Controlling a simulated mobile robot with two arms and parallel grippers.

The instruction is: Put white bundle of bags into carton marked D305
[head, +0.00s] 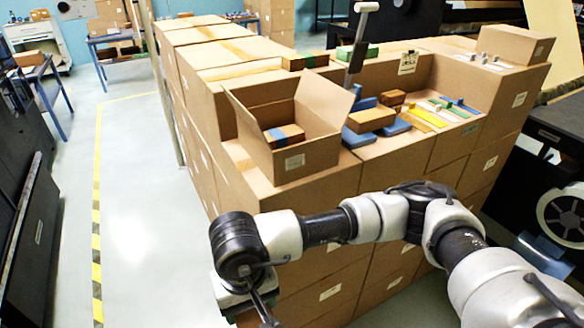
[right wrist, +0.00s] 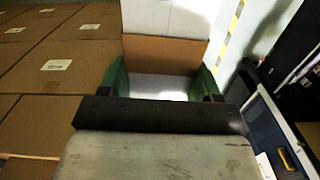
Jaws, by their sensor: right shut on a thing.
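My right gripper (right wrist: 165,85) is shut on a white bundle with a wide brown band (right wrist: 165,55); the bundle sits between the green fingers in the right wrist view. In the head view my right arm reaches left across the front of the carton stack and its hand hangs low at the bottom edge, the bundle not clearly showing there. An open carton (head: 305,160) with raised flaps stands on the stack's near left corner. Its white label is too small to read. A brown bundle with a blue band (head: 288,133) lies in it. My left gripper is not in view.
Brown, blue, green and yellow bundles (head: 370,118) lie on the stack (head: 230,97) right of the open carton. A grey post with a pale top (head: 358,55) rises behind it. The floor (head: 140,200) left of the stack is clear, with a yellow-black line.

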